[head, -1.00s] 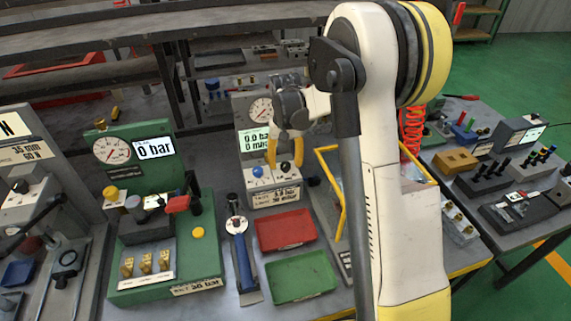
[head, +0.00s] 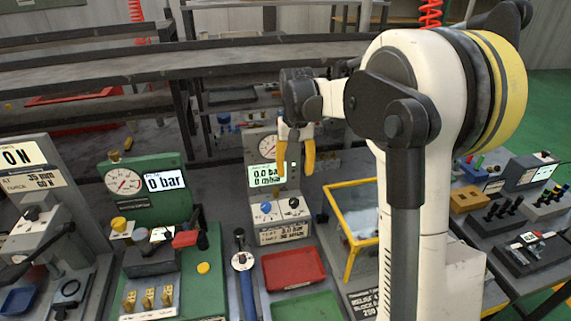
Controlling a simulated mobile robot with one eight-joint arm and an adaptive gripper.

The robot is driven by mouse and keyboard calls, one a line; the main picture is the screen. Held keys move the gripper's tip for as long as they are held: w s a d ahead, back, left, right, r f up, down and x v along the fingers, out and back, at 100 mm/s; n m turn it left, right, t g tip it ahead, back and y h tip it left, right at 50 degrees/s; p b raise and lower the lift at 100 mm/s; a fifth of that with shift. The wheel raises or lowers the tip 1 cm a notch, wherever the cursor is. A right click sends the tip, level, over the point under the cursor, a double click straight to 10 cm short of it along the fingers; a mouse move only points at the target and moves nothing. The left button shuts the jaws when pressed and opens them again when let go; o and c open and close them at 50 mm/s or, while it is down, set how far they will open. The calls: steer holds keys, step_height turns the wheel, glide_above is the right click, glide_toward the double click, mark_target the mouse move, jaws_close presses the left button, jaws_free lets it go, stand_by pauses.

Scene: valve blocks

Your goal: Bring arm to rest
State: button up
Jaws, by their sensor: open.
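My gripper (head: 296,172) hangs from the end of my arm in the head view. Its two yellow fingers point down and stand apart, with nothing visible between them. The fingers appear in front of the grey gauge unit (head: 281,236), which has a lit display, a blue knob and a dark knob. My arm is raised and bent, with its white links filling the right of the picture. How far the fingertips are from the gauge unit is hard to tell.
A green test station (head: 165,262) reading 0 bar stands at the left. A red tray (head: 292,268), a green tray (head: 305,307) and a yellow frame (head: 350,229) lie on the bench. Dark shelves (head: 220,62) cross the back. Another bench with blocks (head: 507,205) is at the right.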

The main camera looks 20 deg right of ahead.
steer(key=s+a+r+n+t, duration=0.25)
steer(key=s+a+r, duration=0.45)
steer(key=s, duration=0.4)
steer(key=s+a+f+t, duration=0.1)
steer(key=s+a+t, duration=0.1)
steer(key=s, duration=0.4)
steer(key=s+a+f+n+t, duration=0.1)
steer(key=s+a+f+t, duration=0.1)
steer(key=s, duration=0.4)
steer(key=shift+s+a+f, duration=0.25)
steer(key=shift+s+a, duration=0.15)
steer(key=shift+a, duration=0.2)
steer(key=shift+t, duration=0.25)
